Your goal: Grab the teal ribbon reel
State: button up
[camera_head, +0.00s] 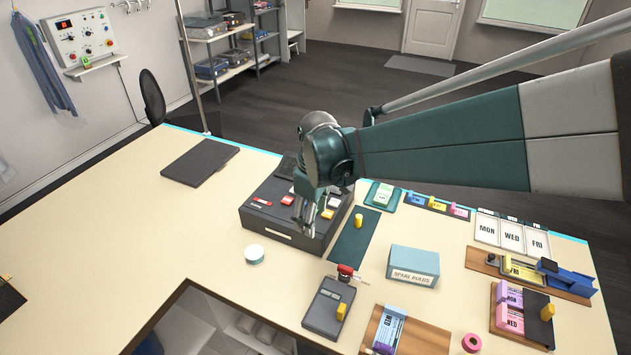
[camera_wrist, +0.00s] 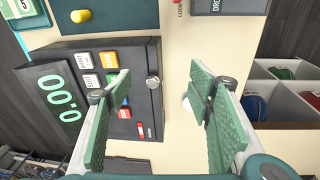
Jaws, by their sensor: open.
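The teal ribbon reel (camera_head: 254,254) lies flat on the cream worktop in the head view, a small white-topped disc with a teal band around its side. It is left of and in front of the dark cash register. My gripper (camera_head: 308,212) hangs over the register's keys, up and right of the reel. In the wrist view my gripper (camera_wrist: 161,78) is open, with nothing held between its green-padded fingers. A small white round thing (camera_wrist: 187,103), which looks like the reel, shows beside the right finger, partly hidden by it.
The cash register (camera_head: 268,227) with coloured keys stands directly under my gripper. Right of it are a dark green mat (camera_head: 352,237), a card reader (camera_head: 328,308) and a spare rolls box (camera_head: 413,264). A pink reel (camera_head: 471,342) is at the front right. The worktop left of the reel is clear.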

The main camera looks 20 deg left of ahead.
jog(key=s+a+f+n+p, duration=0.1)
jog(key=s+a+f+n, duration=0.15)
jog(key=a, duration=0.35)
jog(key=s+a+f+n, duration=0.1)
jog(key=a+f, duration=0.2)
jog(key=a, duration=0.2)
jog(key=n+g+h, duration=0.1)
jog(key=n, duration=0.1)
send_over(254, 252)
notch_tip(254, 252, down, 4)
jog(key=shift+s+a+f+p, duration=0.1)
jog(key=shift+s+f+p, duration=0.1)
jog(key=shift+p, duration=0.25)
jog(key=shift+w+f, duration=0.1)
jog(key=shift+f, duration=1.15)
jog(key=shift+f, duration=0.1)
jog(key=shift+w+f, duration=0.15)
jog(key=shift+f, duration=2.4)
jog(key=c, duration=0.9)
